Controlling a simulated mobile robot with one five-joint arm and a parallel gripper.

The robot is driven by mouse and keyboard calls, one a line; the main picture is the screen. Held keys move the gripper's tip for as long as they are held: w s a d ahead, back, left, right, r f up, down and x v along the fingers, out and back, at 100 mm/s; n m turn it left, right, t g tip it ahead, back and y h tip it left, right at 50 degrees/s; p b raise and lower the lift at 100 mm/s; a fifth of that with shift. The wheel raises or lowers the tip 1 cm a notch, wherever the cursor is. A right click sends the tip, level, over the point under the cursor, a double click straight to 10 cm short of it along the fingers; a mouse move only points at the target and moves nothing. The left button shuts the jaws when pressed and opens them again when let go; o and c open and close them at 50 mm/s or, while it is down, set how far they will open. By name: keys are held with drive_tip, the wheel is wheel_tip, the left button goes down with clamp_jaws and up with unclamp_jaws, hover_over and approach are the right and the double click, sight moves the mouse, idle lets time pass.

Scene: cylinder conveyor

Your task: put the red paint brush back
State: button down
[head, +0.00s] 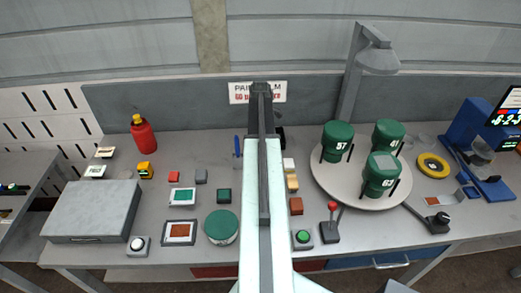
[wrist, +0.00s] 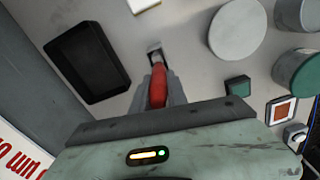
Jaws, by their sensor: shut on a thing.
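My gripper (wrist: 158,92) is shut on the red paint brush (wrist: 157,84) in the wrist view. The brush's red handle lies between the fingers, and its metal end and dark tip point away from me, toward the grey table top. I cannot tell whether the tip touches the table. A black rectangular tray (wrist: 88,62) lies to the left of the brush, apart from it. In the head view my gripper (head: 262,88) is at the back of the bench, in front of the white sign; the brush is hidden there by my arm.
Green numbered canisters (head: 337,142) stand on a round plate (head: 330,190) at right, below a grey lamp (head: 378,60). A red bottle (head: 143,135) stands at back left. A blue upright item (head: 238,150) is close left of my arm. Small blocks and framed tiles cover the middle.

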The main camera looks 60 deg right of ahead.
wheel_tip(320, 180, down, 2)
drive_tip(key=shift+f+b, duration=0.2)
drive_tip(key=shift+b, duration=0.35)
drive_tip(key=shift+r, duration=0.2)
drive_tip(key=shift+f, duration=0.15)
drive_tip(key=c, duration=1.3)
unclamp_jaws()
wheel_tip(320, 180, up, 13)
drive_tip(key=p, duration=1.2)
drive_tip(key=shift+s+f+p, duration=0.1)
drive_tip(key=shift+f+p, duration=0.1)
drive_tip(key=shift+p, duration=0.15)
drive_tip(key=shift+f, duration=0.1)
